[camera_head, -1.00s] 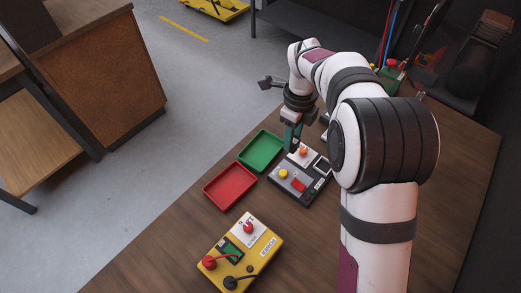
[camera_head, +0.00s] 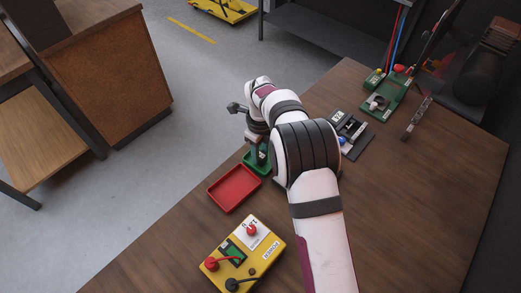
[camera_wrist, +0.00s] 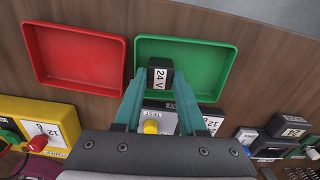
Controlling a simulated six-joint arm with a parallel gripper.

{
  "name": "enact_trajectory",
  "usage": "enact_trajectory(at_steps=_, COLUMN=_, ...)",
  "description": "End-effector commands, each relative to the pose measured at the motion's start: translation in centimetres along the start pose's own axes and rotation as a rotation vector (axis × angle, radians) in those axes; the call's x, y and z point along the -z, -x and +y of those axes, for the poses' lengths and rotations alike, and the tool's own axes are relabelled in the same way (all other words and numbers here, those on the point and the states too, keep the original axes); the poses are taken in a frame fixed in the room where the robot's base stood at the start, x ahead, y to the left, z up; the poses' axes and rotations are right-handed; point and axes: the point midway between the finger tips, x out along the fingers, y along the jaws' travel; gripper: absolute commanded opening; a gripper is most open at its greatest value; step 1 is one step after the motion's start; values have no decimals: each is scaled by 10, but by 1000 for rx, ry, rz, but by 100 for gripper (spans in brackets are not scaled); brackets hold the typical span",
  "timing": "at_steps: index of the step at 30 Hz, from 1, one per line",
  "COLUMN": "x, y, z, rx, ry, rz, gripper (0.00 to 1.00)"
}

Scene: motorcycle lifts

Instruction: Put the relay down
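The red tray (camera_wrist: 122,60) is empty, left of the green one. In the head view my gripper (camera_head: 258,156) points down at the green tray (camera_head: 250,168), and my arm hides part of that tray and the relay.
A test unit with a yellow button (camera_wrist: 150,127) lies partly under my gripper. A yellow power box (camera_head: 240,252) is nearer, below the red tray (camera_head: 234,188). A dark rack (camera_head: 355,145) and a green device (camera_head: 395,95) are at right.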

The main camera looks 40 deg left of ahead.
Motion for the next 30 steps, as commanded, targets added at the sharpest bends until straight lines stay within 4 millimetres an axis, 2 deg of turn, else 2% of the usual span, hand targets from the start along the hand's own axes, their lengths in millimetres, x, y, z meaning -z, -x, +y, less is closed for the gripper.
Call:
enact_trajectory(at_steps=1, x=0, y=0, z=0, rx=0, ry=0, rz=0, gripper=50)
enact_trajectory(at_steps=4, x=0, y=0, z=0, rx=0, ry=0, rz=0, gripper=68)
enact_trajectory(at_steps=14, x=0, y=5, z=0, rx=1, ry=1, rz=-1, gripper=69)
enact_trajectory(at_steps=17, x=0, y=25, z=-1, rx=3, ry=0, rz=-3, gripper=69)
enact_trajectory(at_steps=24, x=0, y=92, z=-1, rx=3, ry=0, rz=-2, gripper=69)
enact_trajectory(at_steps=27, x=0, y=111, z=0, rx=2, ry=0, rz=-1, gripper=69)
enact_trajectory(at_steps=30, x=0, y=121, z=0, rx=0, ry=0, rz=-1, gripper=69)
